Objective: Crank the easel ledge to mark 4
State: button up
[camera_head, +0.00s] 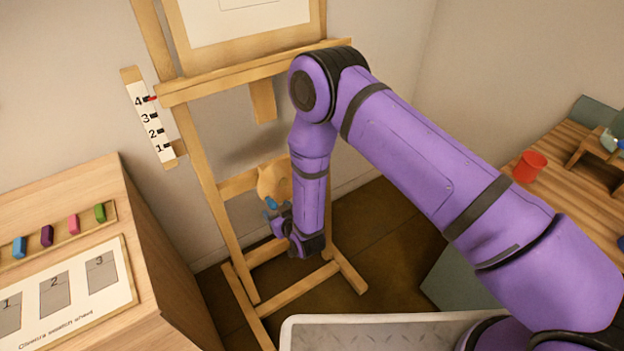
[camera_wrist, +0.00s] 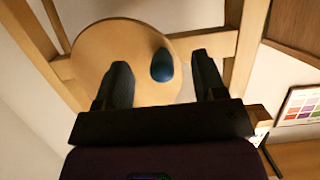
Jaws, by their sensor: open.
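The easel ledge (camera_head: 250,72) is a wooden bar across the easel, with a red pointer (camera_head: 153,98) at its left end. The pointer is level with mark 4 on the white scale (camera_head: 150,122). The round wooden crank disc (camera_head: 273,178) is lower on the easel, partly hidden by my arm. It also shows in the wrist view (camera_wrist: 105,52). Its blue knob (camera_wrist: 162,66) lies between my two dark fingers, with a gap visible on each side. My gripper (camera_wrist: 160,58) is open in front of the disc; it also shows in the head view (camera_head: 273,213).
A wooden desk with a swatch sheet (camera_head: 75,290) and several coloured blocks stands at the left. At the right, a table (camera_head: 575,190) bears a red cup (camera_head: 529,166). Easel legs and a crossbar (camera_head: 298,290) stand around my gripper.

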jog(key=v, duration=0.2)
jog(key=f+v, duration=0.1)
jog(key=v, duration=0.2)
jog(key=shift+s+d, duration=0.3)
jog(key=shift+s, duration=0.15)
